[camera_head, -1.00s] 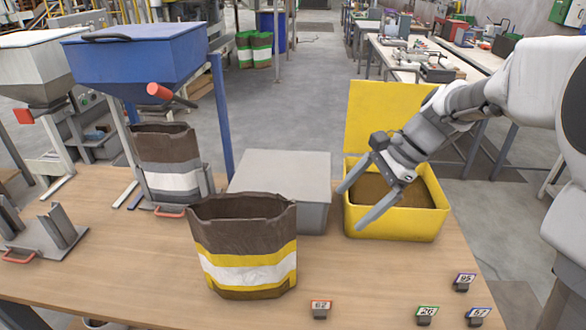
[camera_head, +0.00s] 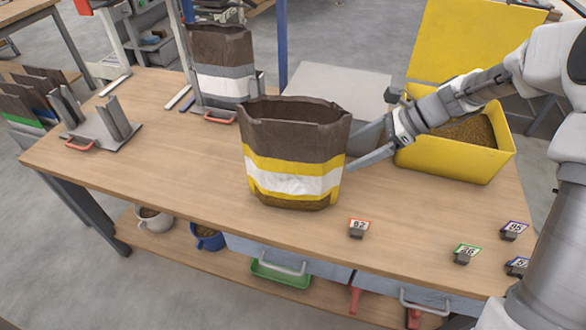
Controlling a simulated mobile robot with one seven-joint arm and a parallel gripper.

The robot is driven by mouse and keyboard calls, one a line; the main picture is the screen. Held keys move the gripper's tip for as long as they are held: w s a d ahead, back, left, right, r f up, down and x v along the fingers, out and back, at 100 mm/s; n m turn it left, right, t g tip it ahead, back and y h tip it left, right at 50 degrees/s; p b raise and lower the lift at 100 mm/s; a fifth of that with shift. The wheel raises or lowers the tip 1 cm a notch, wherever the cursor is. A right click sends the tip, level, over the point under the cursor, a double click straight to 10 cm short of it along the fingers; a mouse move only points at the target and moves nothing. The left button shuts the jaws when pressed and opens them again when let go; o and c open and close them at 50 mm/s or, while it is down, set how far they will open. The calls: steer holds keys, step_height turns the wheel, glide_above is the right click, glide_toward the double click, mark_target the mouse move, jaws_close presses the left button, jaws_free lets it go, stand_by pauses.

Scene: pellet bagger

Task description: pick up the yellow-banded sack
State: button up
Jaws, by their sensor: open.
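The yellow-banded sack (camera_head: 294,155) stands upright and open-topped on the wooden table, brown with yellow bands around a white band. My gripper (camera_head: 350,150) is open, at the right side of the sack. One finger reaches towards its upper right edge and the other towards its lower right side. The far finger's tip is hard to make out, and I cannot tell whether either finger touches the sack. Nothing shows between the fingers.
A brown sack with a grey-white band (camera_head: 223,70) stands behind left. A grey box (camera_head: 345,90) and an open yellow bin (camera_head: 455,160) of pellets stand behind and right. Number tags (camera_head: 359,228) lie front right.

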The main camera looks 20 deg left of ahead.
steer(key=x, duration=0.6)
steer(key=shift+f+b, duration=0.25)
steer(key=shift+b, duration=0.15)
steer(key=shift+s, duration=0.15)
jaws_close()
stand_by(1.0)
